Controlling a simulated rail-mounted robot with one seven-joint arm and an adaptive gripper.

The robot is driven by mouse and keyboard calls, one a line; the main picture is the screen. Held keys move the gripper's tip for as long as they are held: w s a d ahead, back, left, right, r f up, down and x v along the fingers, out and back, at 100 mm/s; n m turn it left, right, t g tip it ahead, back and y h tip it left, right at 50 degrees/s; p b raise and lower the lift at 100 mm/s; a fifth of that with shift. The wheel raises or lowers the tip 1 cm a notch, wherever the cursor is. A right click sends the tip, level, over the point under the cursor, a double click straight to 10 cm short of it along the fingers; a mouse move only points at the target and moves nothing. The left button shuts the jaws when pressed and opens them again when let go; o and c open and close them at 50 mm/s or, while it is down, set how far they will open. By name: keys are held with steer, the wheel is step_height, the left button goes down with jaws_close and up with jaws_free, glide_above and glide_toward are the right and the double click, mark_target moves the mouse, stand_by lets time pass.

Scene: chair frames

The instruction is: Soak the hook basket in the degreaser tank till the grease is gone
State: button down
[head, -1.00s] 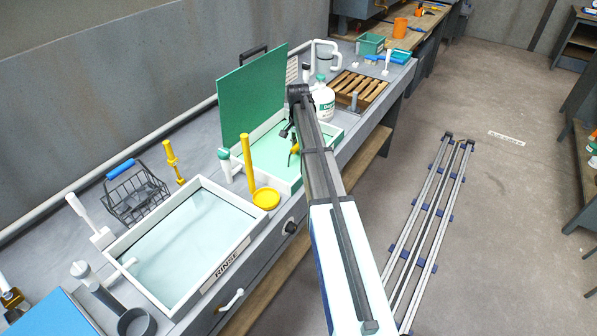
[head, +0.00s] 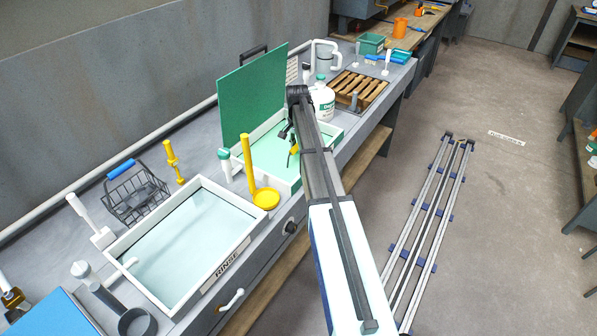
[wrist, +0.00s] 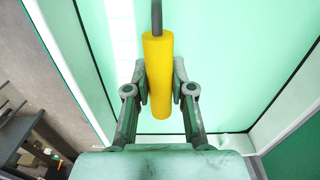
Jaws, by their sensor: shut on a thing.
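My gripper (wrist: 159,85) is shut on an upright-looking yellow handle (wrist: 158,60), with a dark grey rod running from its far end. In the head view my gripper (head: 289,134) is over the green-liquid tank (wrist: 62,55), mostly hidden behind my arm; a bit of the yellow handle (head: 294,149) shows. Whether a basket hangs from the rod is hidden. The tank's green lid (head: 246,95) stands open behind. A dark wire basket (head: 136,196) with a blue grip sits on the bench behind the rinse tank (head: 232,262).
A yellow post with a round dish (head: 266,199) stands between the tanks. A yellow stand (head: 174,163) is near the wire basket. The floor to the right has rails (head: 430,225).

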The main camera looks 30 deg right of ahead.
steer(key=shift+w+d, duration=0.2)
steer(key=shift+d, duration=0.1)
steer(key=shift+s+a, duration=0.2)
steer(key=shift+a, duration=0.05)
steer(key=shift+s+a, duration=0.1)
steer(key=shift+a, duration=0.1)
steer(key=shift+w+d, duration=0.3)
steer(key=shift+d, duration=0.15)
stand_by(0.4)
steer(key=shift+s+a, duration=0.15)
steer(key=shift+a, duration=0.05)
steer(key=shift+s+a+p, duration=0.15)
steer(key=shift+a+p, duration=0.1)
steer(key=shift+p, duration=0.05)
steer(key=shift+r, duration=0.1)
